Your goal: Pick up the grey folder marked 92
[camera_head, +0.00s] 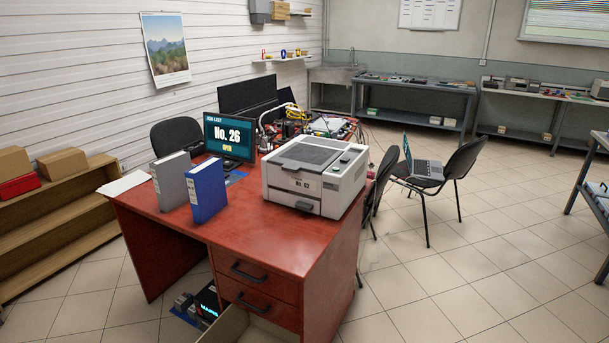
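A grey folder (172,180) stands upright on the left part of the red-brown desk (245,222). No number is readable on it from here. A blue folder (208,190) stands upright just to its right, nearer the camera, and seems to overlap part of the grey folder's right side. I cannot tell whether the two touch. My gripper is not in view.
A printer (315,175) fills the desk's right part, and a monitor (230,138) reading "No. 26" stands behind the folders. Papers (124,184) lie at the left edge. A lower drawer (245,325) stands open in front. Chairs stand behind and right.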

